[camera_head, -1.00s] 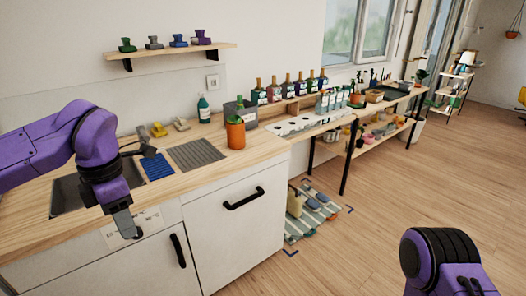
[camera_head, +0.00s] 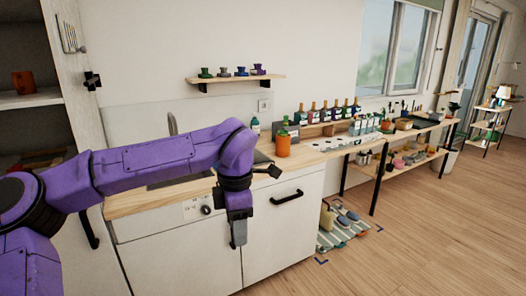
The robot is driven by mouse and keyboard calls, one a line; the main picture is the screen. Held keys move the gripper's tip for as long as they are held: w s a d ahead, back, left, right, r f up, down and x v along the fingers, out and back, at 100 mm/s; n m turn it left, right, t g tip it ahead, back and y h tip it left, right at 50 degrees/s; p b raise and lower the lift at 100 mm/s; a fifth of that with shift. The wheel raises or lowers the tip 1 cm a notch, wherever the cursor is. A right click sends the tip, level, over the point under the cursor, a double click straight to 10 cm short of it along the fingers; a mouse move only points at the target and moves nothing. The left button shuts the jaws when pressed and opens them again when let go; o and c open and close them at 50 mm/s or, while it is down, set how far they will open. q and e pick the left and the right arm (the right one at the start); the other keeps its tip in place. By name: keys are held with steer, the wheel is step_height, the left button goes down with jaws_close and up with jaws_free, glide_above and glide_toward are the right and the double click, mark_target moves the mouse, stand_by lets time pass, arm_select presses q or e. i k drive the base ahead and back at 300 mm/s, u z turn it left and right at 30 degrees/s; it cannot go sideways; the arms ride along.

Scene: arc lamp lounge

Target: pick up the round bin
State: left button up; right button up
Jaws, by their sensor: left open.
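I cannot make out a round bin for certain in this view. My left gripper (camera_head: 238,236) hangs down in front of the white cabinet front, below the counter's front edge. It is open and nothing shows between its fingers. My purple left arm crosses the picture from the left and hides part of the counter and sink. My right gripper is out of view.
A wooden counter (camera_head: 130,202) holds an orange pot (camera_head: 283,146) near its right end. A striped mat (camera_head: 343,234) with shoes lies on the floor. A long bench (camera_head: 408,131) runs along the wall. The wooden floor (camera_head: 440,230) at right is clear.

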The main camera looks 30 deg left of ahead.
mark_target(283, 145)
steer(key=u, duration=0.7)
steer(key=i, duration=0.7)
steer(key=u, duration=0.85)
steer(key=i, duration=0.9)
steer(key=z, duration=0.6)
steer(key=i, duration=0.7)
steer(key=z, duration=1.15)
steer(key=i, duration=0.8)
steer(key=z, duration=0.15)
